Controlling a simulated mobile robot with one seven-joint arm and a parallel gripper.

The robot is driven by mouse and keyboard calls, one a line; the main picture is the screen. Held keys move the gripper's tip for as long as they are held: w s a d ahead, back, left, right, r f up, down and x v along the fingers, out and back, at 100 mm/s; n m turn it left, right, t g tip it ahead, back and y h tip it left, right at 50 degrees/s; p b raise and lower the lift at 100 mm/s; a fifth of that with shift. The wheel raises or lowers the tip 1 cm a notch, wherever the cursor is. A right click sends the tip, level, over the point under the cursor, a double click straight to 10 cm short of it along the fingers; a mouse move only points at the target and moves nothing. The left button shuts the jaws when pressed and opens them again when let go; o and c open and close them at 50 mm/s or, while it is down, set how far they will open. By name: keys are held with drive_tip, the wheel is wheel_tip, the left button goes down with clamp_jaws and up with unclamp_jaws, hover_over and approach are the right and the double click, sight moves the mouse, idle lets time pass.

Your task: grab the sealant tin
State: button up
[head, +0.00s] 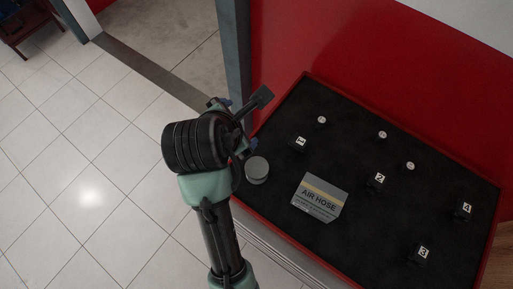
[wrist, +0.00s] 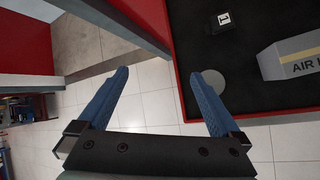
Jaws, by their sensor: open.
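The sealant tin, a small round grey tin with a pale lid (head: 257,170), stands upright near the left corner of the black-topped red bench (head: 332,238). It also shows in the wrist view (wrist: 216,79), partly hidden behind the right finger. My gripper (head: 235,124) is open and empty, above and just left of the bench edge. In the wrist view its two blue fingers (wrist: 160,75) are spread wide over the floor, with the tin at the right fingertip, not between them. I cannot tell the height gap.
A grey AIR HOSE box (head: 319,198) stands right of the tin. Black numbered blocks, such as block 2 (head: 376,180), and small round pale pieces (head: 382,135) are spread over the bench. A red wall (head: 350,50) rises behind; tiled floor lies left.

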sight(256, 169)
drive_tip(key=s+f+n+g+h+p, duration=0.1)
drive_tip(key=s+f+n+g+p, duration=0.15)
drive_tip(key=s+f+n, duration=0.35)
drive_tip(key=shift+m+g, duration=0.55)
drive_tip(key=shift+m, duration=0.15)
drive_tip(key=f, duration=0.1)
drive_tip(key=d+f, duration=0.1)
drive_tip(key=f, duration=0.1)
drive_tip(key=w+d+f, duration=0.1)
drive_tip(key=shift+d+f, duration=0.15)
drive_tip(key=shift+f, duration=0.25)
drive_tip(key=shift+p+x, duration=0.6)
drive_tip(key=shift+x, duration=2.25)
drive_tip(key=shift+s, duration=0.1)
drive_tip(key=shift+c, duration=0.3)
drive_tip(key=c, duration=1.4)
